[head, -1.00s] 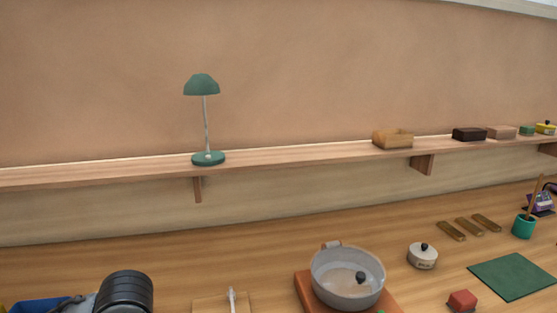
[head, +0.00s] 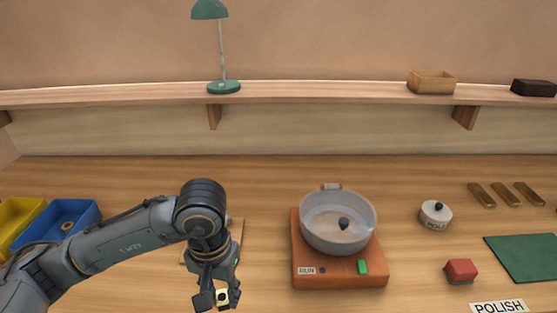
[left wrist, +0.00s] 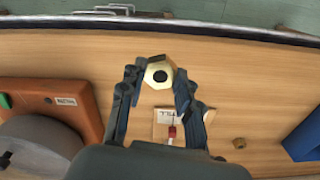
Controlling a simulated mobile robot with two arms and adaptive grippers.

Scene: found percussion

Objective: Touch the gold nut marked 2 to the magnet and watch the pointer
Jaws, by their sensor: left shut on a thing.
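My left gripper (head: 215,297) points down over the near part of the bench. It is shut on a gold hex nut (head: 222,298), which also shows between the fingertips in the left wrist view (left wrist: 159,73). No number is readable on the nut. A small wooden board (head: 237,238) is mostly hidden behind my left arm. In the left wrist view the board (left wrist: 162,116) has a partly covered label and a red-tipped piece (left wrist: 172,132); I cannot tell whether this is the magnet or pointer. The nut is apart from the board. My right gripper is not in view.
A grey pan (head: 337,222) sits on an orange base (head: 340,270) right of the gripper. A blue bin (head: 84,214) and yellow bin (head: 15,216) stand left. A red block (head: 460,271) lies right.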

